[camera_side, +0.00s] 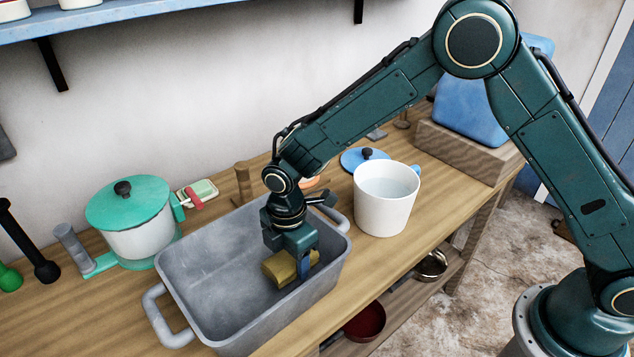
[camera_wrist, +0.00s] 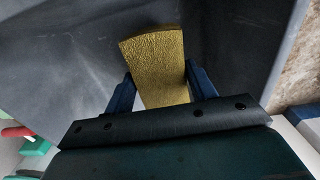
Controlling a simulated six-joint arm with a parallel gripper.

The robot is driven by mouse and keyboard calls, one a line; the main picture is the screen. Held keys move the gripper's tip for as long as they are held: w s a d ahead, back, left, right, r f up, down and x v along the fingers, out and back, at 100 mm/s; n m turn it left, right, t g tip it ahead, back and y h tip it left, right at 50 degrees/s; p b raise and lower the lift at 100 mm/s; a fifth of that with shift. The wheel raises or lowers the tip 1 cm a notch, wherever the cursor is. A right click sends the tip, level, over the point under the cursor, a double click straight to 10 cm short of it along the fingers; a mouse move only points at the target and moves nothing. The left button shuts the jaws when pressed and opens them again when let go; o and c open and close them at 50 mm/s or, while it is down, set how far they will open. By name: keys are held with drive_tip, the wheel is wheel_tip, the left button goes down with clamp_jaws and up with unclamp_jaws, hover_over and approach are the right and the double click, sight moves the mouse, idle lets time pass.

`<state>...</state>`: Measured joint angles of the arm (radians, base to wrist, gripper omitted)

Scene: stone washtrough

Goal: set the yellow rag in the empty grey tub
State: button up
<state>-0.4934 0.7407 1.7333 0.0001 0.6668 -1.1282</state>
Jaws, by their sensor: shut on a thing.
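The yellow rag (camera_side: 280,268) is a folded block between the fingers of my gripper (camera_side: 293,262), inside the grey tub (camera_side: 205,262). In the wrist view the rag (camera_wrist: 157,62) sticks out past the two blue fingertips of my gripper (camera_wrist: 160,84), which are shut on it from both sides. The tub has two looped handles and holds nothing else that I can see; its grey inside (camera_wrist: 60,60) fills most of the wrist view. My gripper points down near the tub's right end. I cannot tell whether the rag touches the tub's floor.
A white pot with a green lid (camera_side: 128,205) stands behind the tub at left, near a soap dish (camera_side: 198,192). A white mug of water (camera_side: 386,195) stands right of the tub. A blue lid (camera_side: 365,160) lies behind it. A shelf (camera_side: 130,20) hangs above.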

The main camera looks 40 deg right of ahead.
sight(292, 270)
drive_tip(key=shift+f, duration=2.05)
drive_tip(key=shift+f, duration=0.1)
drive_tip(key=o, duration=1)
wheel_tip(292, 270, up, 11)
drive_tip(key=shift+r, duration=0.65)
